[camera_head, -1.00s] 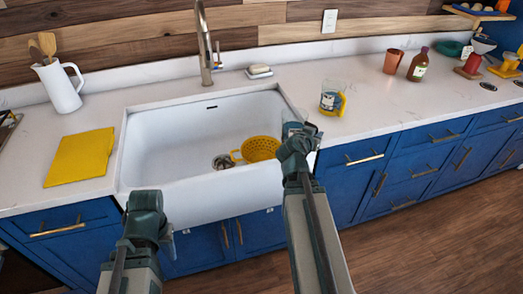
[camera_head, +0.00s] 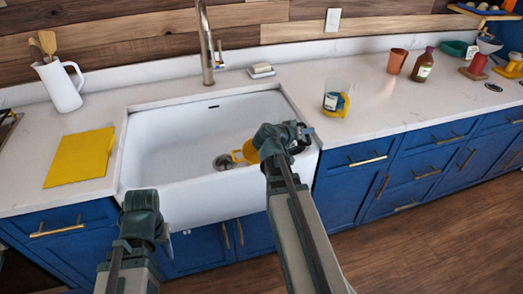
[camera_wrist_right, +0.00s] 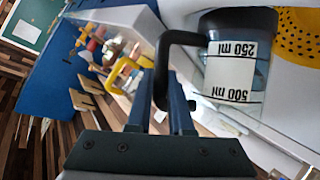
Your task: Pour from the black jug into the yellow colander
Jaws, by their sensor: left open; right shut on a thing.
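The yellow colander (camera_head: 240,156) sits in the white sink near the drain, partly hidden behind my right gripper in the head view; its holes show at the top right of the right wrist view (camera_wrist_right: 300,32). My right gripper (camera_head: 302,132) is shut on the handle of the black jug (camera_wrist_right: 235,65), a clear jug with black parts and a white 250/500 ml label. In the head view a dark part of the jug shows just right of the colander, and the jug looks tilted. Its mouth and contents are hidden. My left gripper (camera_head: 141,200) is open and empty at the sink's front edge.
A measuring jug with a yellow handle (camera_head: 336,98) stands on the counter right of the sink. A brown bottle (camera_head: 423,65) and a copper cup (camera_head: 397,61) stand further right. The tap (camera_head: 207,45) rises behind the sink. A yellow mat (camera_head: 80,157) lies left.

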